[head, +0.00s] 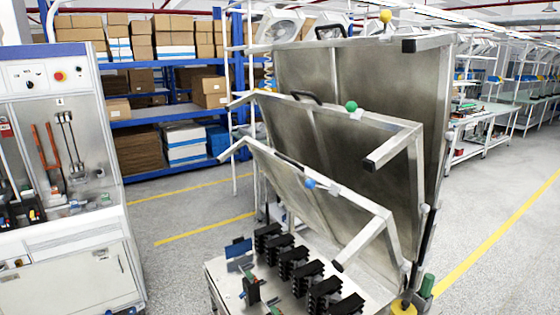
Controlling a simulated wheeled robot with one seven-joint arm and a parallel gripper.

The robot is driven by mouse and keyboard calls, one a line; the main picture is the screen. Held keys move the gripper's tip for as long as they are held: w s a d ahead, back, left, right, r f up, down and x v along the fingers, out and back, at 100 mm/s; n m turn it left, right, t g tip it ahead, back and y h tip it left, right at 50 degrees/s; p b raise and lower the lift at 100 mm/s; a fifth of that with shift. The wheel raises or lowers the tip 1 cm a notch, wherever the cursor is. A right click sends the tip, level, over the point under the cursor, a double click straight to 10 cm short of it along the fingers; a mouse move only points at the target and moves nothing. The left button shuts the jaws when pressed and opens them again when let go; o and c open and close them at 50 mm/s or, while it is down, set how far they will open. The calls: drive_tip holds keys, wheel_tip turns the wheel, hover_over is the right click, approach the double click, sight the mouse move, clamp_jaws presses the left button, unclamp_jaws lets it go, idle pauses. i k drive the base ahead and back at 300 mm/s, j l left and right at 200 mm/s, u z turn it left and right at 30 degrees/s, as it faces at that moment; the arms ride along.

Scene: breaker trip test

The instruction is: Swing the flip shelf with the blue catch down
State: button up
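The flip shelf with the blue catch (335,218) is the front and lowest of three grey metal shelves on a cart. It stands tilted up, leaning back, with bent arms jutting toward me from its upper corners. The blue catch (310,183) is a small ball on its top edge. Behind it, the shelf with the green catch (351,106) and the taller shelf with the yellow catch (385,16) are also raised. My gripper does not show in the head view.
The cart's bottom deck (228,290) holds a row of black holders (292,262) and a blue piece. A test cabinet (70,200) stands at left. Box racks (165,115) and workbenches (480,125) stand behind. Grey floor is open left and right of the cart.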

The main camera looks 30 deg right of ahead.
sight(364, 232)
drive_tip(key=i+j+z, duration=0.1)
drive_tip(key=j, duration=0.25)
drive_tip(key=i+j+z, duration=0.1)
drive_tip(key=j, duration=0.25)
drive_tip(key=i+j+z, duration=0.1)
drive_tip(key=i+j, duration=0.15)
drive_tip(key=j, duration=0.15)
drive_tip(key=i+j+z, duration=0.1)
drive_tip(key=j, duration=0.3)
drive_tip(key=i+j+z, duration=0.1)
drive_tip(key=j, duration=0.3)
drive_tip(key=i+j+z, duration=0.25)
drive_tip(key=i+j, duration=0.15)
drive_tip(key=i, duration=0.15)
drive_tip(key=i+j+z, duration=0.3)
drive_tip(key=i+j, duration=0.25)
drive_tip(key=i+l+z, duration=0.15)
drive_tip(key=i+z, duration=0.2)
drive_tip(key=i, duration=0.55)
